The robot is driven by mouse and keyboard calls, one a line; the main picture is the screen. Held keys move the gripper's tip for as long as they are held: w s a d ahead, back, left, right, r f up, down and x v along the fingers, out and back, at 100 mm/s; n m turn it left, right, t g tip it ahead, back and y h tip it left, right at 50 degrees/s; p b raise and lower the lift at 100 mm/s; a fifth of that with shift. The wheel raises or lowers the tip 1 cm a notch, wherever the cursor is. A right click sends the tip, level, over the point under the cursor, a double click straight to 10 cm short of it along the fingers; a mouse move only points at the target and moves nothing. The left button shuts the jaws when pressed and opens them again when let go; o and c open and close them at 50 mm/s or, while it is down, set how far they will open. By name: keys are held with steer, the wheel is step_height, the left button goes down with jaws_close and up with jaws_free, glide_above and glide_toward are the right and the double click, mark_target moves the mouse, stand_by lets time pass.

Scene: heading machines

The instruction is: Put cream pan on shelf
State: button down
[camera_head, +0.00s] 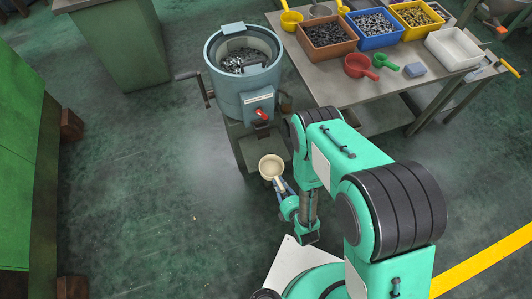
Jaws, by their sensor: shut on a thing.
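The cream pan (270,163) is a small round scoop with a short handle that points down toward my arm. My gripper (280,186) is shut on its handle, and the bowl is upright and looks empty. The pan overlaps the front of a grey low shelf (247,154) at the foot of the blue-grey drum machine (232,88). I cannot tell whether the pan touches this shelf or hangs above it. My arm hides the shelf's right part.
A grey table (340,88) at upper right bears brown (327,47), blue (375,42), yellow and white bins. A red pan (358,66), a green pan (387,71) and a grey-blue block lie in front. A red-tipped lever (262,113) juts above the shelf.

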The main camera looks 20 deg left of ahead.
mark_target(271, 159)
steer(key=w+a+b, duration=0.1)
steer(key=w+a, duration=0.2)
steer(key=w+a+f+b, duration=0.1)
steer(key=w+a, duration=0.2)
steer(key=w, duration=0.1)
steer(key=w+a+b, duration=0.1)
steer(key=w+a, duration=0.2)
steer(key=w, duration=0.1)
steer(key=shift+w+a+f, duration=0.1)
steer(key=shift+a+f, duration=0.05)
steer(key=shift+a, duration=0.05)
steer(key=shift+w+a+f, duration=0.1)
steer(key=shift+w+a, duration=0.25)
steer(key=shift+w, duration=0.1)
steer(key=shift+f+b, duration=0.8)
steer(key=shift+f, duration=0.95)
steer(key=c, duration=1.6)
jaws_free()
steer(key=shift+f, duration=0.1)
steer(key=shift+s+d+r, duration=0.35)
steer(key=shift+r, duration=0.05)
steer(key=p+v, duration=0.2)
steer(key=v, duration=0.8)
steer(key=shift+s+d+r+p, duration=0.1)
steer(key=shift+s+d+p, duration=0.15)
steer(key=shift+d+p, duration=0.15)
